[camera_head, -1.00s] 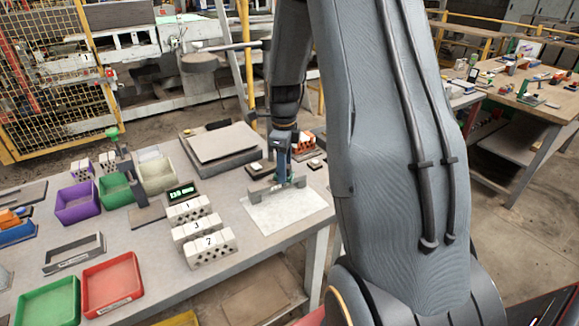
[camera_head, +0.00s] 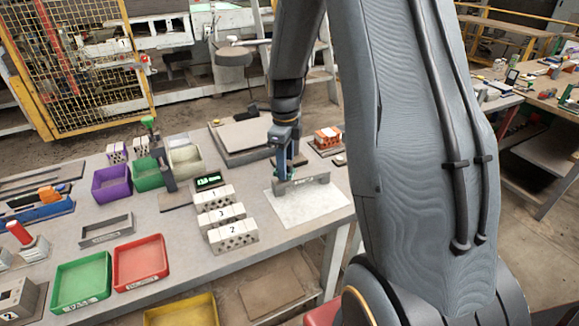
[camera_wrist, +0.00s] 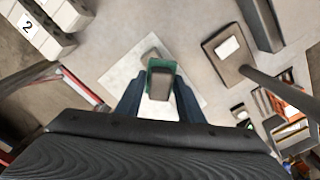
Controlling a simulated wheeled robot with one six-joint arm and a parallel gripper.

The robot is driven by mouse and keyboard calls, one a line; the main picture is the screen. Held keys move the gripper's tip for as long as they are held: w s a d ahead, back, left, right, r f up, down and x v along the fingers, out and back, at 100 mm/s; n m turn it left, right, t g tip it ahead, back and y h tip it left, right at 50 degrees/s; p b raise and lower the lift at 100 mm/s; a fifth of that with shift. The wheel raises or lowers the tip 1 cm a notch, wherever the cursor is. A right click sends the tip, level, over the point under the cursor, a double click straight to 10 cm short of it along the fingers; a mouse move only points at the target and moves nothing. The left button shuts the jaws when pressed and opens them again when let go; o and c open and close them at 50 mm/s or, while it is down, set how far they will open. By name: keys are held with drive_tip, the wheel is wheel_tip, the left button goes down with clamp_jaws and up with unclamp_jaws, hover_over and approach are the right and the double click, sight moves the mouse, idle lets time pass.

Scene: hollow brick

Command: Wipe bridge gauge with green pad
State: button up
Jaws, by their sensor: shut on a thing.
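The bridge gauge (camera_head: 312,184) is a grey bridge-shaped bar standing on a white sheet (camera_head: 308,210) at the table's right part. My gripper (camera_head: 284,172) points down at the gauge's left end. It is shut on the green pad, which shows in the wrist view (camera_wrist: 152,65) as a green block with a grey-brown top between my fingers. In the head view, only a sliver of green shows beside the fingers. The pad is at or just above the gauge; contact is hidden. A small grey piece beyond the pad in the wrist view may be the gauge.
White numbered hollow bricks (camera_head: 233,236) stand left of the sheet. Purple (camera_head: 111,184), green (camera_head: 80,283) and red (camera_head: 140,263) bins are farther left. The sheet's front part is clear.

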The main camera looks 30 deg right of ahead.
drive_tip(key=shift+s+r+p, duration=0.15)
drive_tip(key=shift+r+p, duration=0.15)
drive_tip(key=shift+r, duration=0.55)
drive_tip(key=shift+r+p, duration=1.7)
drive_tip(key=shift+r, duration=0.75)
